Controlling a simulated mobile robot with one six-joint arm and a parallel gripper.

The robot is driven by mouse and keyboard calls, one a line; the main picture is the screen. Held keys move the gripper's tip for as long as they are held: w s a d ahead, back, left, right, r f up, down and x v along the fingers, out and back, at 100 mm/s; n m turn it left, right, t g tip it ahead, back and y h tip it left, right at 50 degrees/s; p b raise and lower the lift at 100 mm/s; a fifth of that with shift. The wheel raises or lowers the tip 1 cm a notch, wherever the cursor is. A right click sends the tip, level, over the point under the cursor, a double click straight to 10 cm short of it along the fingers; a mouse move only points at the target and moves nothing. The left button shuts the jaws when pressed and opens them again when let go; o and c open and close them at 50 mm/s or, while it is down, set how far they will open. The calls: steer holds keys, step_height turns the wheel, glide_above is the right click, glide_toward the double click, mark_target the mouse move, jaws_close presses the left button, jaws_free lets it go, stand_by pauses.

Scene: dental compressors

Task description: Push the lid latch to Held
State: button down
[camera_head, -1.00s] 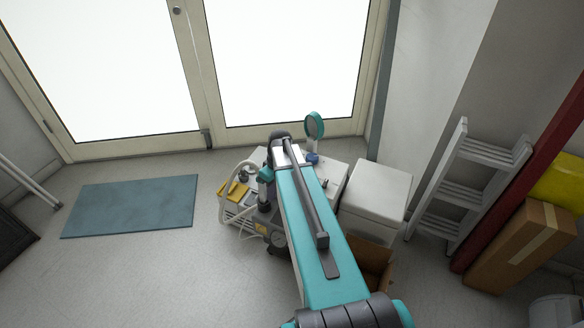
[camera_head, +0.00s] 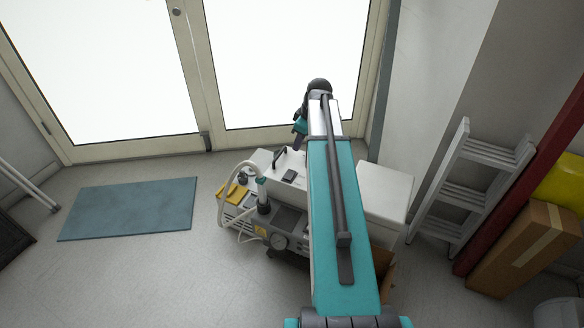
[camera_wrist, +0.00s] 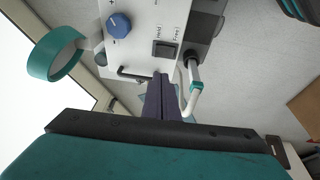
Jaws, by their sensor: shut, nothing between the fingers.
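The compressor (camera_head: 262,215) stands on the floor with its white lid panel (camera_wrist: 140,45) showing. On the panel sits a dark rocker latch (camera_wrist: 166,49) with "Held" and "Free" printed beside it. It also shows as a small dark block (camera_head: 289,176) in the head view. I cannot tell which side of it is pressed. My gripper (camera_wrist: 160,80) is shut and empty, its dark fingers pointing toward the panel. In the wrist view the fingertips appear just below the latch, apart from it. In the head view my gripper (camera_head: 297,145) is over the far edge of the lid.
A black handle (camera_wrist: 132,76) and a blue knob (camera_wrist: 119,24) are on the panel near the latch. A teal-rimmed ring (camera_wrist: 52,53) stands beside it. A pale hose (camera_head: 228,185) loops at the left. A white box (camera_head: 385,190) stands right.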

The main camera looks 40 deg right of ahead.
steer(key=shift+f, duration=0.15)
glide_above(289, 172)
steer(key=s, duration=0.1)
steer(key=f, duration=1.2)
steer(key=shift+s+d, duration=0.15)
steer(key=shift+d, duration=0.1)
steer(key=shift+f, duration=0.65)
